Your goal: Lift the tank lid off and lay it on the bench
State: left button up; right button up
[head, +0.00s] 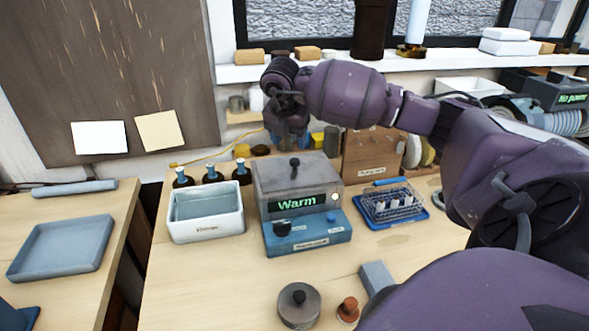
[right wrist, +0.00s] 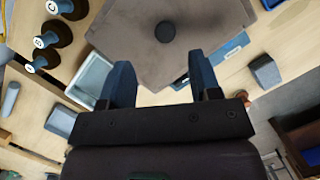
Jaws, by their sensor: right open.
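The tank (head: 291,205) stands on the bench, with a blue base and a green display reading "Warm". Its grey lid (head: 275,172) lies on top with a black knob (head: 295,165) in the middle. The lid (right wrist: 140,45) and its knob (right wrist: 165,32) also show in the right wrist view. My right gripper (head: 288,138) is above and behind the tank in the head view, its fingertips partly hidden. In the right wrist view its two blue fingers (right wrist: 160,78) are apart and empty, with the knob beyond their tips. My left gripper is not in view.
A white basin (head: 207,228) is left of the tank, with several dark bottles (head: 212,172) behind. A wire rack on a blue tray (head: 392,220) is to the right. A round grey weight (head: 299,303) stands in front. A side table holds a shallow tray (head: 62,247).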

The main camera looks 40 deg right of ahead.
aim_at(295, 160)
jog(key=shift+x, duration=1.15)
jog(key=shift+d+f, duration=0.15)
jog(key=shift+f, duration=0.55)
jog(key=x, duration=0.2)
jog(key=p+x, duration=0.1)
jog(key=shift+s+d+f, duration=0.15)
jog(key=shift+s, duration=0.1)
jog(key=shift+w+d+f, duration=0.1)
jog(key=shift+f, duration=0.4)
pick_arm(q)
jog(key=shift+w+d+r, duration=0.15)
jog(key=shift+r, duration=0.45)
pick_arm(e)
grip_shut()
